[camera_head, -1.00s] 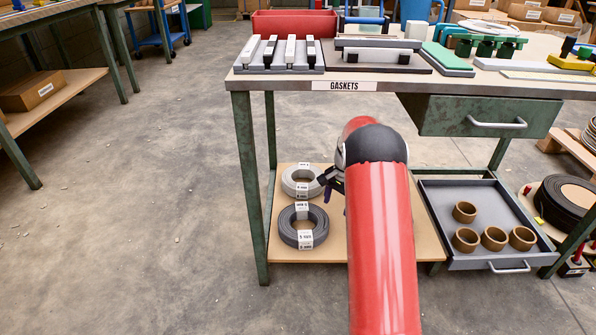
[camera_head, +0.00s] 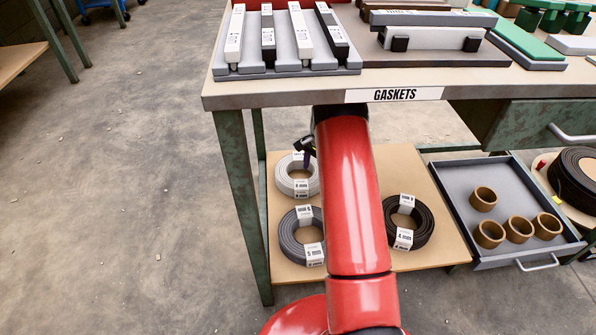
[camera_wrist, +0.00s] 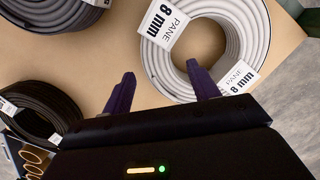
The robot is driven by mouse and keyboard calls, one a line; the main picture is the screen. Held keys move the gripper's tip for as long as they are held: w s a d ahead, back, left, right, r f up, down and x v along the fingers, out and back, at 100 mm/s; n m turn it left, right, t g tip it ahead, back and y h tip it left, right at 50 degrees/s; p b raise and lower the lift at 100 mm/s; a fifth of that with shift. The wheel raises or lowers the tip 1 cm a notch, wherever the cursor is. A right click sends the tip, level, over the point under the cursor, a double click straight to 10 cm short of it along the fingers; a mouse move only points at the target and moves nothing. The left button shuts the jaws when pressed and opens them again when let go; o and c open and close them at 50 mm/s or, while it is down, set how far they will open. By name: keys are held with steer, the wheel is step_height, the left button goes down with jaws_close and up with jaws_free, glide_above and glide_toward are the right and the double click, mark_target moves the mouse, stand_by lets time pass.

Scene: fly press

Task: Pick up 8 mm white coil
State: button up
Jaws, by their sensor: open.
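The white coil (camera_head: 284,184) lies flat on the low shelf under the table, partly hidden by my arm and gripper in the head view. In the wrist view the white coil (camera_wrist: 239,28) shows large at the upper right, with white "8 mm" tags. My gripper (camera_wrist: 162,80) is open and empty. In the picture its right finger overlaps the coil's inner edge and hole, and its left finger is outside the ring. Whether the fingers touch the coil cannot be told. In the head view my gripper (camera_head: 306,152) is at the coil's upper right.
On the same shelf (camera_head: 345,262) lie a grey coil (camera_head: 287,244) and a black coil (camera_head: 425,224). The table top (camera_head: 285,88) with its GASKETS label is above. A grey tray (camera_head: 469,214) with brown rings stands at the right. A green table leg (camera_head: 238,190) is left of the coils.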

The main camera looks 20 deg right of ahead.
mark_target(315, 179)
steer(key=f, duration=0.6)
steer(key=shift+s+a+b, duration=0.1)
steer(key=shift+s+b, duration=0.15)
steer(key=shift+b, duration=0.15)
steer(key=shift+r, duration=0.1)
jaws_close()
steer(key=shift+r, duration=0.15)
